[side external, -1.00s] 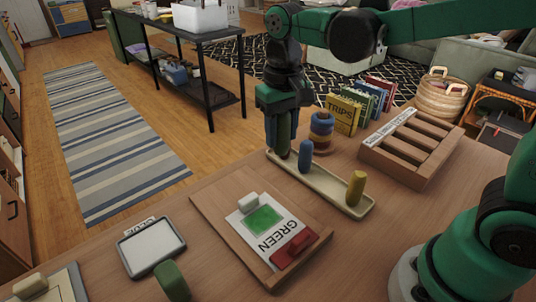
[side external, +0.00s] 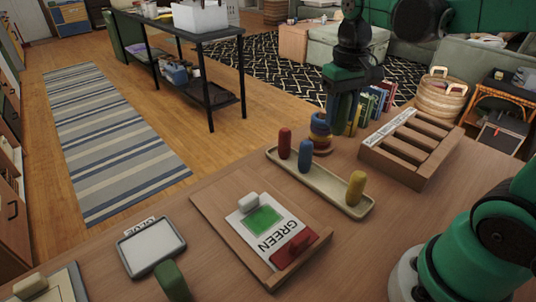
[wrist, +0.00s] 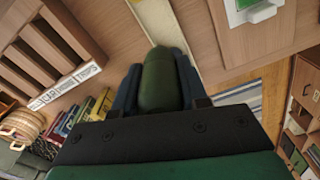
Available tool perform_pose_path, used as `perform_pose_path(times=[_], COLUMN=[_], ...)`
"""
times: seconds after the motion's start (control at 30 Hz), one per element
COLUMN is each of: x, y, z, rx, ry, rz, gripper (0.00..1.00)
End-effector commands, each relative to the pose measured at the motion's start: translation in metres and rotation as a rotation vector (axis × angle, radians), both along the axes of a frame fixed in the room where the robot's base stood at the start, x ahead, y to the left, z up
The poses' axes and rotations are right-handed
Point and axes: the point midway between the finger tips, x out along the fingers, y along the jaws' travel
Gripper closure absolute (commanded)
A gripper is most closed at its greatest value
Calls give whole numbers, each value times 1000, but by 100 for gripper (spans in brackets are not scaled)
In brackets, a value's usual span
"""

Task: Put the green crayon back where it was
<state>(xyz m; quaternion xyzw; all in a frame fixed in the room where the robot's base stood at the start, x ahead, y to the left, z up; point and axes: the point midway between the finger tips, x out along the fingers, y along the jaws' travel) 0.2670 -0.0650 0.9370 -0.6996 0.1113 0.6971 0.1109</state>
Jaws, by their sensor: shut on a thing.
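My gripper (side external: 345,112) is above the table's far side, in front of the books in the side view. In the wrist view its blue fingers are shut on the dark green crayon (wrist: 158,82). In the side view the fingers mostly hide the crayon. The cream tray (side external: 335,192) holds a red crayon (side external: 285,143), a blue crayon (side external: 305,156) and a yellow crayon (side external: 356,187), all upright. A bare stretch of tray lies between blue and yellow. A wooden board (side external: 222,219) bears a card reading GREEN (side external: 285,232) with a green square.
A slotted wooden rack (side external: 408,150) stands right of the tray. A stacked ring toy (side external: 320,132) and books (side external: 376,102) are behind. A white-topped dish (side external: 151,247) and a dark green rounded object (side external: 172,280) are at front left.

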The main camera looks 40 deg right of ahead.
Motion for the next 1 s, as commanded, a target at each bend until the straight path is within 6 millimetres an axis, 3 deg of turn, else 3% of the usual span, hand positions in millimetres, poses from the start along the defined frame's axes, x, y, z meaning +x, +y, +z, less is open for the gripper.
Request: perform_pose_path(times=[0.2, 0.4, 1.0], x=[0, 0, 0], y=[0, 0, 0], z=[-47, -81, -134], rx=[0, 0, 0], ry=[0, 0, 0], rz=[1, 1, 1], gripper=[100, 100, 100])
